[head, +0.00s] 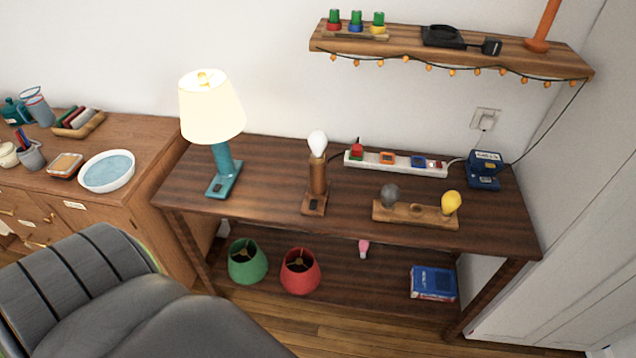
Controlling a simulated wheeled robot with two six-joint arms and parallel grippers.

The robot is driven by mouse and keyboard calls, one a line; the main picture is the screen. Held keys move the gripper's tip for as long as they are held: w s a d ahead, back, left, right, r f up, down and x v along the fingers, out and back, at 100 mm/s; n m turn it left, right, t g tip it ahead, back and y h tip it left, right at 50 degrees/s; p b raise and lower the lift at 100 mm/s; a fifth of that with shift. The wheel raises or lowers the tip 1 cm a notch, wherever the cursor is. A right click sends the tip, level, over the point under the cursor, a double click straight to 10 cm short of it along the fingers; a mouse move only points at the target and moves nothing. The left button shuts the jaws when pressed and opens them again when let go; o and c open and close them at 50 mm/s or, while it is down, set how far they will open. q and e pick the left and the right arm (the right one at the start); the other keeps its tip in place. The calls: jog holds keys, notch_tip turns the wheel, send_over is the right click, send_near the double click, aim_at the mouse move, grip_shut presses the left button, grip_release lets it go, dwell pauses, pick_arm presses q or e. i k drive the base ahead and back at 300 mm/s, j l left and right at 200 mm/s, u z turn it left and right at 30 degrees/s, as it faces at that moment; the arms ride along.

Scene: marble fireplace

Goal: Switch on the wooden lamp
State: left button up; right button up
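The wooden lamp (318,178) stands upright near the middle of the dark wooden table, with a square foot and a straight post. It has no shade. Its bare bulb (317,143) is white and casts no clear glow, so it looks unlit. A small dark switch (313,203) shows on the front of its foot. A teal lamp (223,172) with a glowing cream shade stands to its left. A green shade (247,262) and a red shade (300,273) sit on the lower shelf. Neither gripper is in view.
A power strip (392,163) with coloured plugs lies behind the lamp. A wooden holder (414,214) with a grey and a yellow bulb lies to its right. A shelf (450,47) hangs above. A dark grey ribbed shape (90,285) fills the lower left.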

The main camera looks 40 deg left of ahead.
aim_at(313, 203)
jog(key=u, duration=1.2)
